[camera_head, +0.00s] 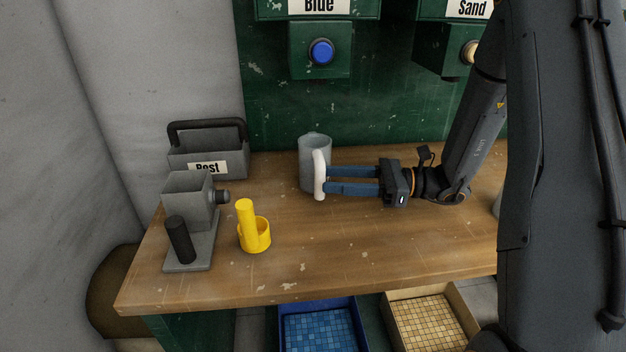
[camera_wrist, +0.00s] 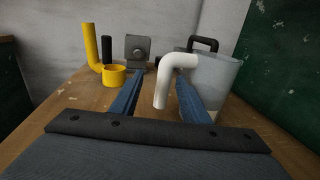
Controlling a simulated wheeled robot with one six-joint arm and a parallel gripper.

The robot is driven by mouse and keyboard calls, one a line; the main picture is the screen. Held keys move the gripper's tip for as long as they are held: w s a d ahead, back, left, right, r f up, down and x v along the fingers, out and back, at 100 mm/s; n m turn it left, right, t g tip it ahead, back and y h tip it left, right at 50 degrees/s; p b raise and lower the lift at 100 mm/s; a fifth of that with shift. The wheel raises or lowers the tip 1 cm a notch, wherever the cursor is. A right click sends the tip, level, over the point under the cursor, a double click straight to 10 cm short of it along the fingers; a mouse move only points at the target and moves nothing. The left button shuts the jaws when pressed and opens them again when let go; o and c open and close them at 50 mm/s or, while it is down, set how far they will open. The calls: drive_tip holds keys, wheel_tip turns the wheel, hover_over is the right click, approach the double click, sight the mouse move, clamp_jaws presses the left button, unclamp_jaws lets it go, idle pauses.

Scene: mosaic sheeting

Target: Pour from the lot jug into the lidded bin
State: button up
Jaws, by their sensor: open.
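The jug (camera_head: 309,160), grey with a white handle (camera_head: 320,174), stands upright on the wooden bench near the back wall. My gripper (camera_head: 328,181) comes in from the right, level, with its two blue fingers open and reaching the handle. In the wrist view the handle (camera_wrist: 175,72) rises between the open fingers (camera_wrist: 158,90), and the jug (camera_wrist: 216,80) stands just to the right, partly behind the right finger. I cannot tell whether either finger touches the handle. No bin with a clear lid shows in either view.
On the bench stand a yellow cup with a post (camera_head: 256,235), a grey device with a black grip (camera_head: 190,203) and a grey handled box (camera_head: 208,160). Blue (camera_head: 319,50) and Sand (camera_head: 449,50) dispensers hang behind. Blue (camera_head: 358,312) and sand-tiled (camera_head: 461,300) bins sit below the front edge.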

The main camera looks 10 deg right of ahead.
drive_tip(key=shift+w+a, duration=0.2)
drive_tip(key=shift+a, duration=0.95)
drive_tip(key=a, duration=0.1)
drive_tip(key=w+a+p, duration=0.1)
drive_tip(key=a, duration=0.1)
drive_tip(key=w+a, duration=0.1)
drive_tip(key=a, duration=0.1)
drive_tip(key=shift+a+f+p, duration=0.15)
drive_tip(key=shift+f+p, duration=0.1)
drive_tip(key=shift+p, duration=0.05)
drive_tip(key=shift+c, duration=0.3)
clamp_jaws()
